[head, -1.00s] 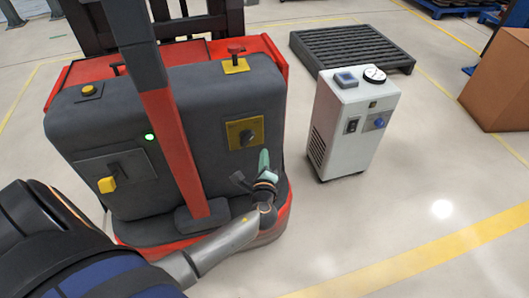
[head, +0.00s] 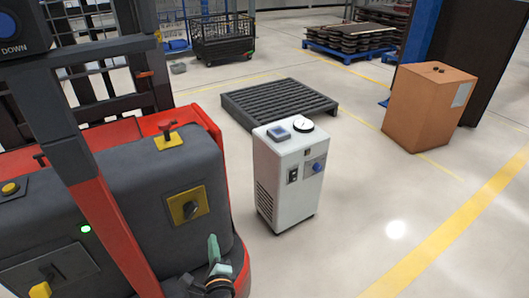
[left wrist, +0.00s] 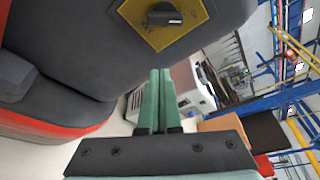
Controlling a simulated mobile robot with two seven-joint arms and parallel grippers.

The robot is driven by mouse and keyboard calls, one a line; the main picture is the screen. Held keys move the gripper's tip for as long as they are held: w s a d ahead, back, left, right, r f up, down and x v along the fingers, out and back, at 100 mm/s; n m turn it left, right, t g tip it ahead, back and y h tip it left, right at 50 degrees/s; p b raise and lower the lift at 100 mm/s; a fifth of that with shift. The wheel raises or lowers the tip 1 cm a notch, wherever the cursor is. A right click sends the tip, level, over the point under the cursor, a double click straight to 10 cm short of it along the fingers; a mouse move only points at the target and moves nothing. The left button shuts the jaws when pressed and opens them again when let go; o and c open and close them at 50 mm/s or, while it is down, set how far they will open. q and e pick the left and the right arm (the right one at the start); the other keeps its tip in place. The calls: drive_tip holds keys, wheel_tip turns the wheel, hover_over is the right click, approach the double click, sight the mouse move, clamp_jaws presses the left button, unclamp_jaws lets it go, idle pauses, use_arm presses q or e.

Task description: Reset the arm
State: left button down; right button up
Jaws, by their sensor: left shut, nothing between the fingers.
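My left gripper (head: 213,247) is at the bottom of the head view, its teal fingers pointing up, in front of the lower right part of a grey and red lift machine (head: 120,205). In the left wrist view its two teal fingers (left wrist: 158,75) lie together with nothing between them. A black rotary knob on a yellow plate (head: 187,207) is on the machine's face, above and left of the gripper. The plate also shows at the top of the left wrist view (left wrist: 180,38), apart from the fingers. My right gripper is not in view.
A white cabinet with a gauge (head: 285,180) stands right of the machine. Behind it lies a dark slatted pallet (head: 278,100). A cardboard box (head: 428,105) stands further right. The floor at the lower right, with its yellow line (head: 450,230), is clear.

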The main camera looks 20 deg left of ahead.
use_arm(q)
drive_tip(key=s+d+f+n+g+h, duration=0.4)
drive_tip(key=s+d+f+n+h, duration=0.5)
drive_tip(key=s+n, duration=0.15)
drive_tip(key=s+d+r+n+h, duration=0.3)
drive_tip(key=s+d+n, duration=0.1)
drive_tip(key=s+d, duration=0.1)
drive_tip(key=s+a+r+n+p, duration=0.1)
drive_tip(key=a+r+p, duration=0.2)
drive_tip(key=r+p, duration=0.8)
drive_tip(key=p, duration=0.5)
drive_tip(key=shift+r+y, duration=0.35)
drive_tip(key=shift+y, duration=0.05)
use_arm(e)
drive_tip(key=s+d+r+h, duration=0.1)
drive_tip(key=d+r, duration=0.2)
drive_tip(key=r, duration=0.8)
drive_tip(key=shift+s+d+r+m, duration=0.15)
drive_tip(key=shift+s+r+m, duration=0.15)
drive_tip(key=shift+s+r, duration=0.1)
use_arm(q)
drive_tip(key=shift+a, duration=0.1)
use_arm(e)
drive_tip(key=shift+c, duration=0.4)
